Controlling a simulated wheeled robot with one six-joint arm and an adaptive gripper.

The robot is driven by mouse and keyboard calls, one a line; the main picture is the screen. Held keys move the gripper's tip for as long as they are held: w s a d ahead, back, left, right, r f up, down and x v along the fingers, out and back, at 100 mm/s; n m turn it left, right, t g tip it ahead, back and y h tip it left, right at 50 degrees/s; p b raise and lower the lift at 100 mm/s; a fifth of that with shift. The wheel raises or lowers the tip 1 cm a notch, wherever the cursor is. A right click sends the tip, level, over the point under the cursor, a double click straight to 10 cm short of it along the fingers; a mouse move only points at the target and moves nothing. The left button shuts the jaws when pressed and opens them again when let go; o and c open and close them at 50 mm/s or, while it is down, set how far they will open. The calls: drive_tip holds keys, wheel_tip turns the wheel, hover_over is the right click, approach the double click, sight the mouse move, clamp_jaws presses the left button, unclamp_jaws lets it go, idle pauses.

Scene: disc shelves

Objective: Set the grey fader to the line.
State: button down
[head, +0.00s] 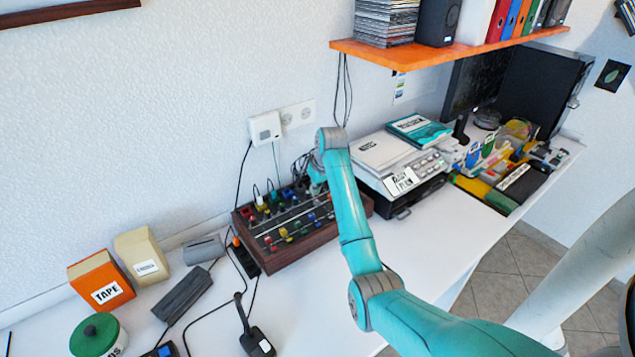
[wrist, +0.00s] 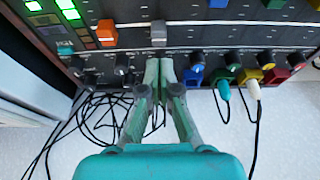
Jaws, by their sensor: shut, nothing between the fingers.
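The mixer (head: 308,250) is a dark panel in a wooden case on the white desk. In the wrist view, the grey fader (wrist: 158,34) is a small grey cap just beyond my fingertips, right of an orange cap. A thin pale line (wrist: 250,22) crosses the panel near the grey cap; I cannot tell whether the cap sits exactly on it. My gripper (wrist: 160,64) is shut and empty, its tips over the row of knobs and short of the cap. I cannot tell if they touch the panel. In the head view my arm hides part of the mixer.
The orange fader (wrist: 105,33) is left of the grey one. Knobs and plugged cables, including a white plug (wrist: 253,80), stand close to my fingers. A printer-like machine (head: 395,165) is right of the mixer. An orange shelf (head: 440,52) hangs above.

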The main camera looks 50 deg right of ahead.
sight(316, 200)
drive_tip(key=shift+x, duration=1.75)
drive_tip(key=shift+s+a, duration=0.15)
drive_tip(key=shift+s, duration=0.3)
drive_tip(key=shift+s+r, duration=0.1)
drive_tip(key=shift+s, duration=0.1)
